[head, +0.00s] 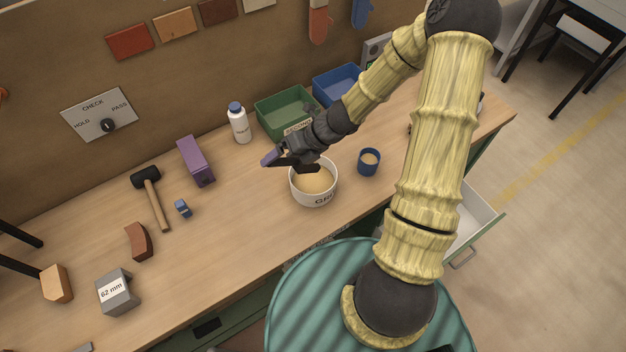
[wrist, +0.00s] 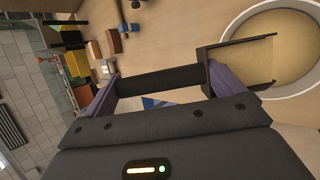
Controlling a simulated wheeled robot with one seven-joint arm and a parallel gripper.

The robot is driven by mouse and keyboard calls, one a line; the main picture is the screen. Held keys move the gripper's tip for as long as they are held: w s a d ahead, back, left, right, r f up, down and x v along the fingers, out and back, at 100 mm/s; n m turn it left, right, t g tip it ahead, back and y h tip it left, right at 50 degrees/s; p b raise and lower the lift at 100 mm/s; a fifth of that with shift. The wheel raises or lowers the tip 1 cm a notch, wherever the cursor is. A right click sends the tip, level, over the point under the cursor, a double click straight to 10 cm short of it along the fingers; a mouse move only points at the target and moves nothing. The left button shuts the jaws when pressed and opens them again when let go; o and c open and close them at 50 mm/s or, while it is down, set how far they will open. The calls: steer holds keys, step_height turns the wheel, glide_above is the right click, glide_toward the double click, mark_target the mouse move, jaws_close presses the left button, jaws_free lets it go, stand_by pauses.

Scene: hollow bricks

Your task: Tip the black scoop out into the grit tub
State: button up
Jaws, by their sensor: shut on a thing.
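The grit tub (head: 314,200) is a round white tub on the bench with pale tan grit in it. Its lettering is partly cut off. My gripper (head: 281,160) is over the tub's back left side. Its purple fingers are shut on the handle of the black scoop (head: 306,168), which is above the tub. In the wrist view my gripper (wrist: 165,84) has the dark handle across between its fingers. The scoop's dark walls (wrist: 207,62) reach over the rim of the tub (wrist: 228,32). I cannot tell whether grit lies in the scoop.
A blue cup (head: 369,165) stands right of the tub. Green (head: 290,112) and blue (head: 338,84) bins and a white bottle (head: 239,124) stand behind. A purple box (head: 196,162), a mallet (head: 152,195) and several blocks lie left.

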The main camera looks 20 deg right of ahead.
steer(key=shift+d+r+p, duration=0.15)
steer(key=shift+r+p, duration=0.2)
steer(key=shift+p, duration=0.15)
steer(key=shift+d, duration=0.15)
steer(key=shift+f, duration=0.1)
steer(key=shift+y+p, duration=0.3)
steer(key=shift+w+d+r+p, duration=0.15)
steer(key=shift+r+p, duration=0.2)
steer(key=shift+p, duration=0.25)
steer(key=p, duration=0.1)
steer(key=d+y+p, duration=0.1)
steer(key=shift+w+r+g+p, duration=0.2)
steer(key=shift+r+g+p, duration=0.1)
steer(key=shift+p, duration=0.05)
steer(key=shift+d, duration=0.2)
steer(key=shift+m+y+p, duration=0.3)
